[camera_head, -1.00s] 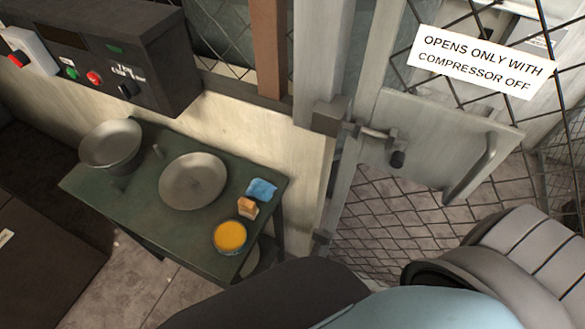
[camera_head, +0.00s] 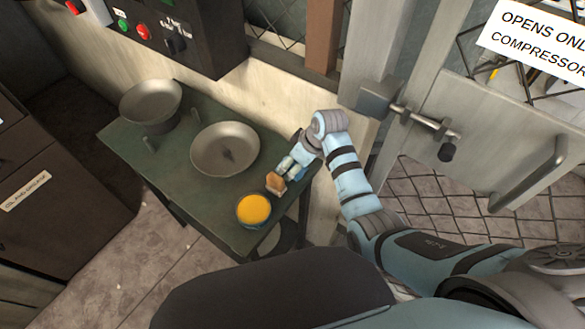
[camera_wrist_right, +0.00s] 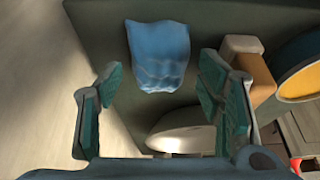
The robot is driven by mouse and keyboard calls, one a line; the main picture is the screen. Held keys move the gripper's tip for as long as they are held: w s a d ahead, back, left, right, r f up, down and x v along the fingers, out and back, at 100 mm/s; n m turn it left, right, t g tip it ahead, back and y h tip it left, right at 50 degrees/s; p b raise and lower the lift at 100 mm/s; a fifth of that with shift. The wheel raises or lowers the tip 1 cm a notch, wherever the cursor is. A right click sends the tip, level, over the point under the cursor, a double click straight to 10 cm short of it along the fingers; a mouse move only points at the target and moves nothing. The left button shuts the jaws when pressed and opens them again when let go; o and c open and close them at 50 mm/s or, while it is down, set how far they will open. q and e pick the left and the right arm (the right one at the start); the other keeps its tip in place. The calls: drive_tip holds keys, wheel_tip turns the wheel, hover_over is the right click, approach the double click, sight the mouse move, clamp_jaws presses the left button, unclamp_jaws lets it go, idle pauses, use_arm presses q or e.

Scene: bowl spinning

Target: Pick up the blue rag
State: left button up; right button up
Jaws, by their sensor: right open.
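The blue rag (camera_wrist_right: 160,55) lies crumpled on the green table (camera_head: 183,190), near its right edge. In the head view my right gripper (camera_head: 287,166) is over that spot and hides most of the rag. In the right wrist view my right gripper (camera_wrist_right: 158,85) is open and empty. Its two fingers are on either side of the rag's near end, with the rag ahead of and between the fingertips. I cannot tell whether they touch it. My left gripper is not in view.
A tan block (camera_head: 275,182) and a round container of yellow-orange content (camera_head: 254,209) stand close to the gripper. A metal plate (camera_head: 225,149) and a metal bowl (camera_head: 151,102) are farther left. A wall and a mesh door with a latch (camera_head: 447,150) border the right side.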

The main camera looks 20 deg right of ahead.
sight(294, 164)
drive_tip(key=shift+w+a+f, duration=0.15)
drive_tip(key=shift+w+f, duration=0.05)
drive_tip(key=shift+f, duration=0.2)
drive_tip(key=shift+s+r, duration=0.1)
drive_tip(key=c, duration=1.2)
drive_tip(key=shift+r, duration=0.1)
drive_tip(key=shift+c, duration=0.2)
wheel_tip(294, 164, up, 20)
drive_tip(key=p, duration=0.3)
drive_tip(key=shift+p, duration=0.3)
